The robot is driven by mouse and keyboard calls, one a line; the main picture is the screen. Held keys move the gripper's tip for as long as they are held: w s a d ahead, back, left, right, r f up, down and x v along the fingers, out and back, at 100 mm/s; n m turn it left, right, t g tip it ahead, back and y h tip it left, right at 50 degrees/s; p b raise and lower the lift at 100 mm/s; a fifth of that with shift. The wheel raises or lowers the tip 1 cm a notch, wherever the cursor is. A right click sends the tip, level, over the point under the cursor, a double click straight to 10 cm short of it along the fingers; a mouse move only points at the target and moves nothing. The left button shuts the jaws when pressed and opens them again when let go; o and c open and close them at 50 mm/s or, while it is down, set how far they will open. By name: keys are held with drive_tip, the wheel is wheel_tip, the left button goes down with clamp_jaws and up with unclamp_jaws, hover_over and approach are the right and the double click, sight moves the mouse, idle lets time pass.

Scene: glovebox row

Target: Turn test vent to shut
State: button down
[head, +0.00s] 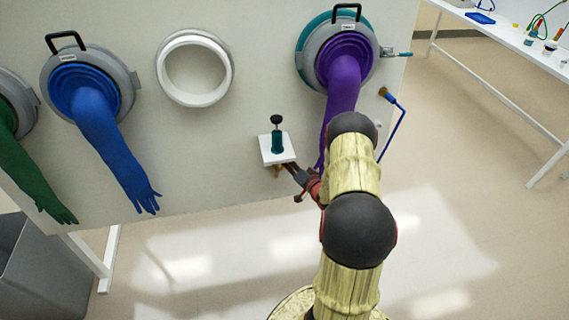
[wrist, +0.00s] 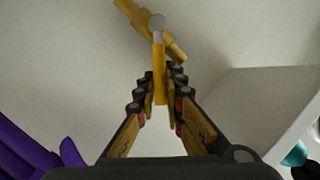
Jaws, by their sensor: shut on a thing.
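The test vent appears to be the small yellow valve (wrist: 150,28) on the wall, with a grey round hub (wrist: 157,20) and a yellow lever (wrist: 159,65). In the wrist view the lever points down the picture, towards me, at an angle to the slanted yellow body. My gripper (wrist: 160,98) has its two fingers closed on either side of the lever. In the head view my gripper (head: 289,167) is just under the white shelf, and only a bit of the brass-yellow valve (head: 277,170) shows there. The lever's markings, if any, cannot be read.
The white shelf (head: 266,159) bears a teal bottle-like item (head: 277,143) and sits close above my gripper. The purple glove (head: 342,88) hangs beside my arm. A blue rod (head: 391,134) hangs further right. Blue (head: 111,148) and green (head: 32,178) gloves hang left.

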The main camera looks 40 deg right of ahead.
drive_tip(key=shift+s+d+f+m+t+h+b, duration=0.35)
drive_tip(key=shift+f+m+b, duration=0.45)
drive_tip(key=shift+m, duration=0.75)
drive_tip(key=shift+s+d+f+m+t+h+b, duration=0.2)
drive_tip(key=shift+f+m+t+b, duration=0.45)
drive_tip(key=shift+m, duration=0.85)
drive_tip(key=shift+s+d+f+m+t+h+b, duration=0.3)
drive_tip(key=shift+f+m+b, duration=0.45)
drive_tip(key=shift+f+m, duration=0.6)
drive_tip(key=shift+a+r+m, duration=0.15)
drive_tip(key=shift+r+m, duration=0.05)
drive_tip(key=shift+m, duration=0.1)
drive_tip(key=c, duration=2)
unclamp_jaws()
drive_tip(key=shift+o, duration=0.6)
drive_tip(key=r+v, duration=0.1)
drive_tip(key=v, duration=1)
drive_tip(key=shift+s+f, duration=0.4)
drive_tip(key=shift+f, duration=0.05)
